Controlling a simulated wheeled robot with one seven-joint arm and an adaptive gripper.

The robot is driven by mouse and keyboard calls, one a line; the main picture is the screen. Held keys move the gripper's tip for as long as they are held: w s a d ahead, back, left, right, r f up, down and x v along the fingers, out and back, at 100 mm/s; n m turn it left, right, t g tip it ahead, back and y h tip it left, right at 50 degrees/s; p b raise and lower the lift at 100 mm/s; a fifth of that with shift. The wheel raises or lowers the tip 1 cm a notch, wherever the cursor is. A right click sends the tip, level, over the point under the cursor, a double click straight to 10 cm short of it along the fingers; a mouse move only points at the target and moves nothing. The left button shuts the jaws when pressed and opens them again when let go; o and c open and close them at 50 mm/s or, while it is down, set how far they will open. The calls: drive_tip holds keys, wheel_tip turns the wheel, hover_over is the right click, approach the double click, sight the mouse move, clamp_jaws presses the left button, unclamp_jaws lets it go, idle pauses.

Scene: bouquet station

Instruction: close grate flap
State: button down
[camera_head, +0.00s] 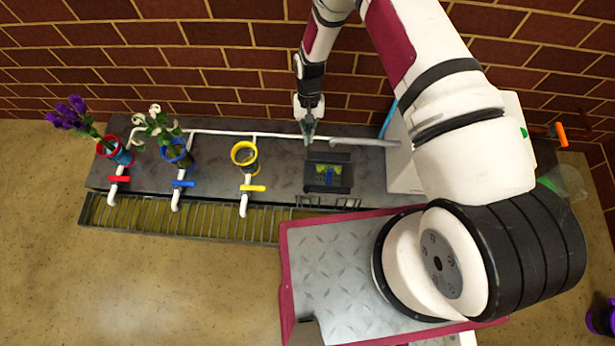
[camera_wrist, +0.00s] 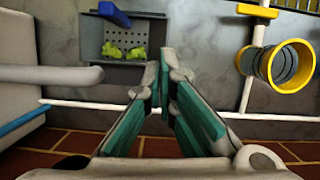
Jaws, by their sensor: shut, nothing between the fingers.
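The grate (camera_head: 318,187) is a dark square unit set in the counter right of the middle. In the wrist view it is a perforated dark panel (camera_wrist: 124,42) with yellow-green scraps on it and a blue handle (camera_wrist: 115,14) at its upper edge. The flap's angle is hard to tell. My gripper (camera_head: 308,141) is above the counter, just behind the grate in the head view. In the wrist view its green-padded fingers (camera_wrist: 165,62) meet at the tips, empty, to the right of the grate and apart from the handle.
A yellow-rimmed holder (camera_head: 244,155) stands left of the grate, with blue (camera_head: 177,152) and red (camera_head: 118,150) vases of flowers further left. A white pipe (camera_head: 217,134) runs behind them. A white box (camera_head: 402,165) with a grey spout (camera_head: 364,142) stands on the right.

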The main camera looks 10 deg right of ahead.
drive_tip(key=b+x, duration=0.3)
drive_tip(key=x, duration=1)
drive_tip(key=shift+s+f+b, duration=0.1)
drive_tip(key=shift+s+b, duration=0.15)
drive_tip(key=shift+b, duration=0.05)
drive_tip(key=s, duration=0.3)
drive_tip(key=shift+a, duration=0.25)
drive_tip(key=shift+s, duration=0.5)
drive_tip(key=shift+r, duration=0.2)
drive_tip(key=shift+s+a, duration=0.1)
drive_tip(key=shift+s, duration=0.05)
drive_tip(key=shift+s+r, duration=0.2)
drive_tip(key=shift+s, duration=0.05)
